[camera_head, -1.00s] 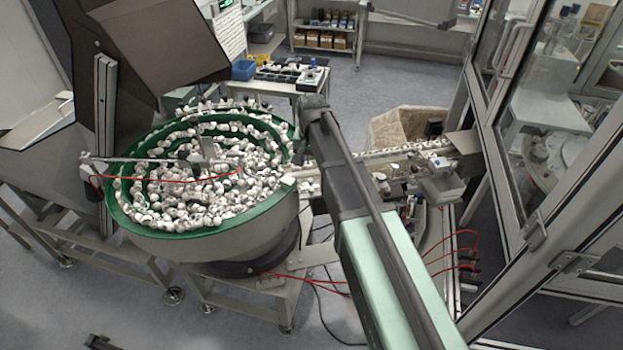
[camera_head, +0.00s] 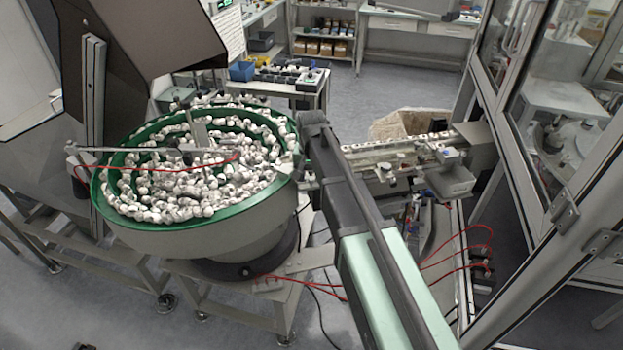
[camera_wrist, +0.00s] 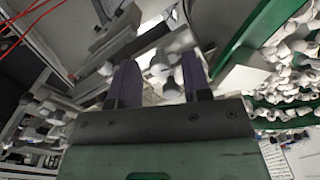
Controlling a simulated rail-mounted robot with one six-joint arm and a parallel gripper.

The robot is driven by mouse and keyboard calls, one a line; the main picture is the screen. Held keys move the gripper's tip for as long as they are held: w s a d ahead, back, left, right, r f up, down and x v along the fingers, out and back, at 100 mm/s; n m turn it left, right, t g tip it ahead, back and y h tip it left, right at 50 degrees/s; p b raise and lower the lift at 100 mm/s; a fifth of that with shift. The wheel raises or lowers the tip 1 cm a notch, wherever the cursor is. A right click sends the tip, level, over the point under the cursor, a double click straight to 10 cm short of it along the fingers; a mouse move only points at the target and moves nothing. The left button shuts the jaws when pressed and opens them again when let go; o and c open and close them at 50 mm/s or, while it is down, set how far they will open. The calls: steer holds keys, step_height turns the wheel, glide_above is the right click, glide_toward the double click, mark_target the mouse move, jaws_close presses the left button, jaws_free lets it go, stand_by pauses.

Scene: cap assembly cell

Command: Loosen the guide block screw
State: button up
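In the wrist view my gripper (camera_wrist: 159,68) shows two dark fingers spread apart, with no contact visible on either inner face. A small pale, knob-like part (camera_wrist: 161,66) shows in the gap beyond the fingertips. I cannot tell whether it is the guide block screw. In the head view the gripper is hidden behind my dark and pale-green arm, which reaches toward the junction of the feeder bowl and the outlet track (camera_head: 385,155). The guide block and its screw cannot be picked out there.
A green-rimmed feeder bowl (camera_head: 250,203) full of white caps stands left of the arm. A framed glass enclosure (camera_head: 560,215) stands at right. Red hoses (camera_head: 460,245) hang below the track. Open floor lies behind.

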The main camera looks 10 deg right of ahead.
mark_target(311, 178)
jaws_close()
steer(key=n, duration=0.3)
steer(key=shift+o, duration=0.6)
jaws_free()
step_height(311, 178, up, 11)
steer(key=p, duration=1)
steer(key=shift+p, duration=0.4)
steer(key=shift+f, duration=0.15)
